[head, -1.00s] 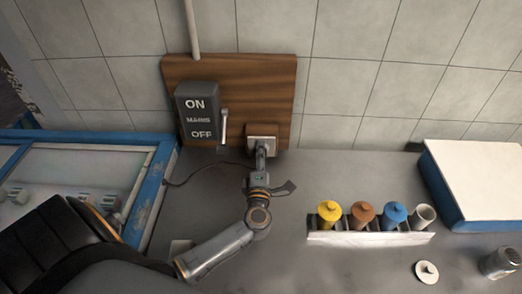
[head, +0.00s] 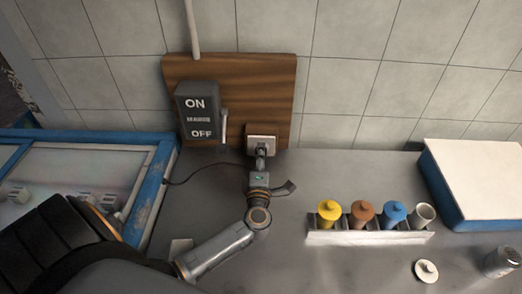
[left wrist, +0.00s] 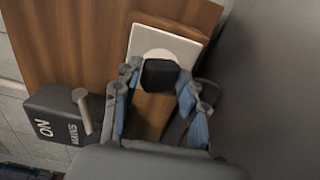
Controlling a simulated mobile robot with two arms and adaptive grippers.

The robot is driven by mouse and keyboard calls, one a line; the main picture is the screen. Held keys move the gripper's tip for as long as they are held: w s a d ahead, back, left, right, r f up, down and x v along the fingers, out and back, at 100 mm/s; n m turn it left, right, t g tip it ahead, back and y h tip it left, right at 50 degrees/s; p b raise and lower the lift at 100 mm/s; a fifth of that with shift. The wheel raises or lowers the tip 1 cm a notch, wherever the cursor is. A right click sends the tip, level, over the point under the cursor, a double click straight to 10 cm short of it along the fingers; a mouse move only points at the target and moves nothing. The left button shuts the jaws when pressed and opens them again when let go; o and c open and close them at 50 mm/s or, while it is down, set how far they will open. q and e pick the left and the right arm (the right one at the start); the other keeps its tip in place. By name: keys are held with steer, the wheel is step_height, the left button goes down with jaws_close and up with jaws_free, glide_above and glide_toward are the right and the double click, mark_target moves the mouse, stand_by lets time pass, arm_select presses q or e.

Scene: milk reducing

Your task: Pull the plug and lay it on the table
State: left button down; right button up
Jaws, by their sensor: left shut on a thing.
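The black plug (left wrist: 160,75) shows in the left wrist view in front of the white wall socket (left wrist: 182,43). The socket also shows in the head view (head: 262,139) low on the wooden board. My left gripper (head: 261,152) is shut on the plug, one finger on each side of it. I cannot tell whether the plug's pins are still in the socket. A dark cord (head: 207,166) runs left from near the gripper over the grey table (head: 290,260). My right gripper is not in view.
A switch box (head: 198,115) marked ON and OFF is left of the socket, its lever beside it. A rack (head: 370,238) with yellow, brown and blue capped containers stands right. A blue and white box (head: 480,180) is farther right. The table between arm and rack is clear.

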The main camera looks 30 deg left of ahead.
arm_select(q)
steer(key=shift+p+v, duration=0.35)
steer(key=shift+v, duration=2.5)
steer(key=shift+s, duration=0.1)
